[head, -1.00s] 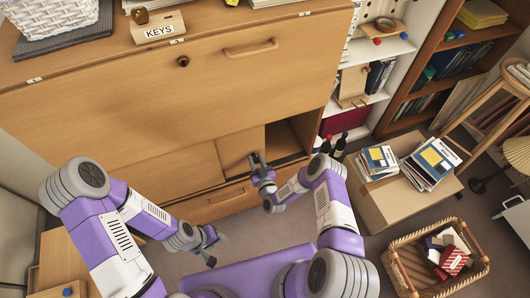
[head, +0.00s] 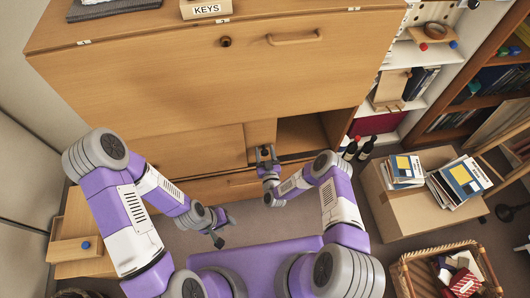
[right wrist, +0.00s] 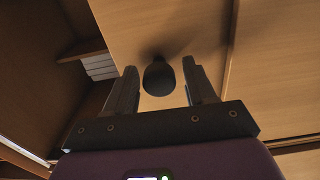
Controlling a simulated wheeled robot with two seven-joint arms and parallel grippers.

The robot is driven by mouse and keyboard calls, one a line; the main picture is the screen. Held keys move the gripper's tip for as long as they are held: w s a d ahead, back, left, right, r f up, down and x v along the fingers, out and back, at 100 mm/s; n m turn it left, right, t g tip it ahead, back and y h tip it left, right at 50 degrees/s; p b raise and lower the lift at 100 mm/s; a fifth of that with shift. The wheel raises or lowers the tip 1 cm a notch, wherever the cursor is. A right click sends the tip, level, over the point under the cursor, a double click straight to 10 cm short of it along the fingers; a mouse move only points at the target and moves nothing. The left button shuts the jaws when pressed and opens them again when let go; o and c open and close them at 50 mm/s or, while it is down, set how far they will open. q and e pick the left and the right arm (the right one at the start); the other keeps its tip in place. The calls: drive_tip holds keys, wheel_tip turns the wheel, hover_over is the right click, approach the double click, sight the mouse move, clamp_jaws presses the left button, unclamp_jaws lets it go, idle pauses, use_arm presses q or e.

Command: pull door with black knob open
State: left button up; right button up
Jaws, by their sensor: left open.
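The door with the black knob is a light wood panel (head: 262,133) low in the cabinet, partly overlapped by the wider panel (head: 195,152) to its left. Right of it is a dark open compartment (head: 302,134). In the right wrist view the black knob (right wrist: 158,77) lies between the fingers of my right gripper (right wrist: 160,85), with narrow gaps visible on both sides. In the head view my right gripper (head: 266,154) is at the door and hides the knob. My left gripper (head: 223,230) is open and empty, low in front of the cabinet.
A drop-front with a handle (head: 294,38) and a keyhole is above the door. Bottles (head: 358,148) stand right of the cabinet. A cardboard box (head: 408,205) with books and a wicker basket (head: 440,262) stand at right. A small drawer unit (head: 80,238) is at left.

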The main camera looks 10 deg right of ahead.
drive_tip(key=s+p, duration=0.2)
drive_tip(key=s, duration=0.5)
drive_tip(key=shift+s, duration=0.3)
drive_tip(key=shift+d, duration=0.1)
idle(0.4)
drive_tip(key=s+r+m+g+y+p, duration=0.1)
drive_tip(key=s+r+g, duration=0.3)
drive_tip(key=s+g, duration=0.4)
drive_tip(key=s+r+m+g+y+p, duration=0.1)
drive_tip(key=s+r+g, duration=0.3)
drive_tip(key=s+g, duration=0.5)
drive_tip(key=s+m+y, duration=0.1)
drive_tip(key=s, duration=0.3)
drive_tip(key=shift+d+g+y, duration=0.25)
drive_tip(key=shift+g+y, duration=0.05)
